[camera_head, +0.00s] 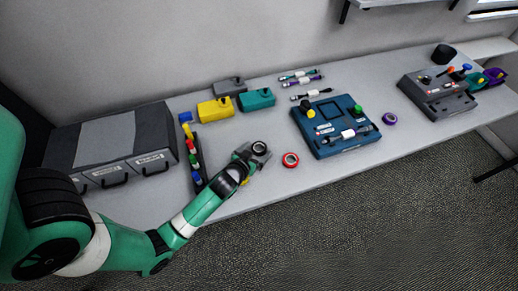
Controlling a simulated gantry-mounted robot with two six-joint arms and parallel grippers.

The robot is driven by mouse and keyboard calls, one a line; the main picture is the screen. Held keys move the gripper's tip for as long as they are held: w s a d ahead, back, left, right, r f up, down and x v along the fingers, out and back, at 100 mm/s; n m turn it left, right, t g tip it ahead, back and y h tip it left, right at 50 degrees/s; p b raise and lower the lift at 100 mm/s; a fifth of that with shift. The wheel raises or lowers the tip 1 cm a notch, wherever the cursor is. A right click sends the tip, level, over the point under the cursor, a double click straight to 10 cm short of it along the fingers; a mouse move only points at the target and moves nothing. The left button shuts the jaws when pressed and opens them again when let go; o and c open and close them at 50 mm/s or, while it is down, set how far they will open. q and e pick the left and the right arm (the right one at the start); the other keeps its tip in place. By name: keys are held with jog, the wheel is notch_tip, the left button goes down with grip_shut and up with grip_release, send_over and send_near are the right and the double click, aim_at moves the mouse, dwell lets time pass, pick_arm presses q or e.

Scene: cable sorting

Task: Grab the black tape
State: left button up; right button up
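A small dark ring with a pale centre, which looks like the black tape (259,148), is at the end of my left arm near the table's front edge. My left gripper (252,153) is over or around it, pointing down at the table. The fingers are too small and partly hidden, so I cannot tell whether they are open or shut, or whether the ring is held. A red tape roll (290,160) lies just to the right of the gripper. My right gripper is not in view.
A blue device (336,127) stands right of the gripper, with a purple tape roll (389,119) beyond. A grey device (437,93) is far right. A drawer box (118,145) and a narrow tray of coloured items (194,162) are left. Yellow (215,110) and teal (256,98) boxes sit behind.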

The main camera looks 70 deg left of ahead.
aim_at(257, 152)
pick_arm(q)
jog(key=c, duration=1.2)
jog(key=shift+c, duration=0.2)
jog(key=shift+r+p, duration=0.3)
jog(key=shift+r, duration=0.3)
notch_tip(257, 152, up, 3)
jog(key=shift+d+f+p, duration=0.1)
jog(key=shift+p, duration=0.65)
jog(key=s+d+r+p, duration=0.5)
jog(key=d+r+p, duration=0.4)
jog(key=p, duration=0.7)
jog(key=d, duration=0.3)
jog(key=shift+s+d, duration=0.2)
jog(key=shift+d, duration=0.2)
